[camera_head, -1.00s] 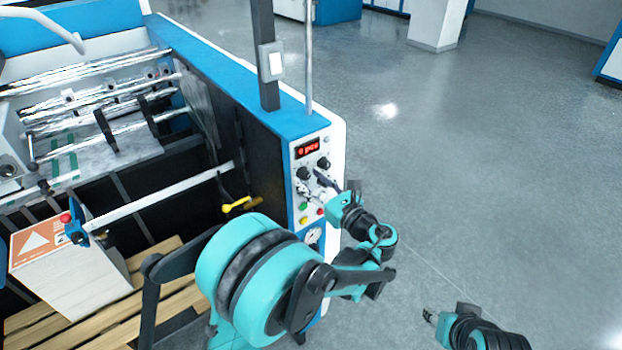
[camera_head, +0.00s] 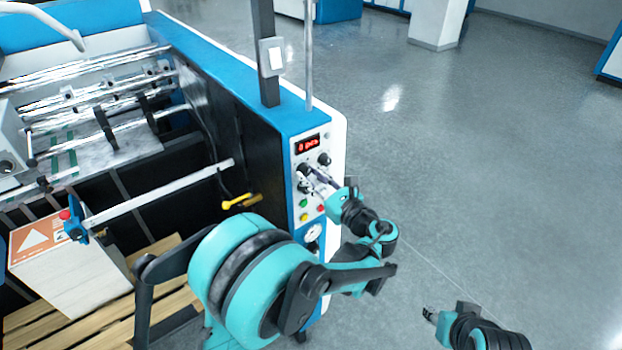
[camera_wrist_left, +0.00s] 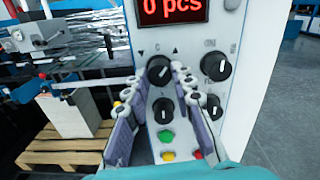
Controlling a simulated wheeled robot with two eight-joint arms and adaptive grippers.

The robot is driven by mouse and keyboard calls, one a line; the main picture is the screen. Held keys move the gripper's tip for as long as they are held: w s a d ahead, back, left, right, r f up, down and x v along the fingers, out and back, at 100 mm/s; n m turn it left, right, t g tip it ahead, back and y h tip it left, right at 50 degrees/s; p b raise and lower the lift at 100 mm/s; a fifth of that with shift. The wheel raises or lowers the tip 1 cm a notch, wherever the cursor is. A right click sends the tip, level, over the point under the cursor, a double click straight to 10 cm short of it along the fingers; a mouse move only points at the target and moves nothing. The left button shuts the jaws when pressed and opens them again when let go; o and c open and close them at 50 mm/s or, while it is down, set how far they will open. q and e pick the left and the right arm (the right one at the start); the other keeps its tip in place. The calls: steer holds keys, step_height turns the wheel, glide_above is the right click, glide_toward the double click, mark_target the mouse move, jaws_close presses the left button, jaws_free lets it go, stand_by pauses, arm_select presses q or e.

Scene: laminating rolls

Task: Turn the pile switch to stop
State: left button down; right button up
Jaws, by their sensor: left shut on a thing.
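The control panel (camera_head: 312,190) on the machine's end carries several black knobs. The upper-left knob (camera_wrist_left: 160,71), under small down and up arrow marks, is likely the pile switch; its pale pointer line looks tilted. My left gripper (camera_head: 309,172) reaches in from the lower right. In the left wrist view its two fingers (camera_wrist_left: 159,78) lie on either side of that knob, shut on it.
A red display (camera_wrist_left: 172,10) reading "0 pcs" sits above the knobs. Green (camera_wrist_left: 166,136), yellow and red buttons are below. A box (camera_head: 70,265) stands on a wooden pallet (camera_head: 165,255) at left. The floor right of the machine is clear.

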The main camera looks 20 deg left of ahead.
arm_select(q)
steer(key=n+b, duration=0.2)
steer(key=n, duration=0.2)
steer(key=shift+n+b, duration=0.8)
steer(key=shift+n, duration=0.8)
steer(key=c, duration=1.3)
jaws_free()
steer(key=shift+o, duration=0.2)
steer(key=shift+d, duration=0.1)
steer(key=v, duration=1.1)
steer(key=shift+s+d, duration=0.3)
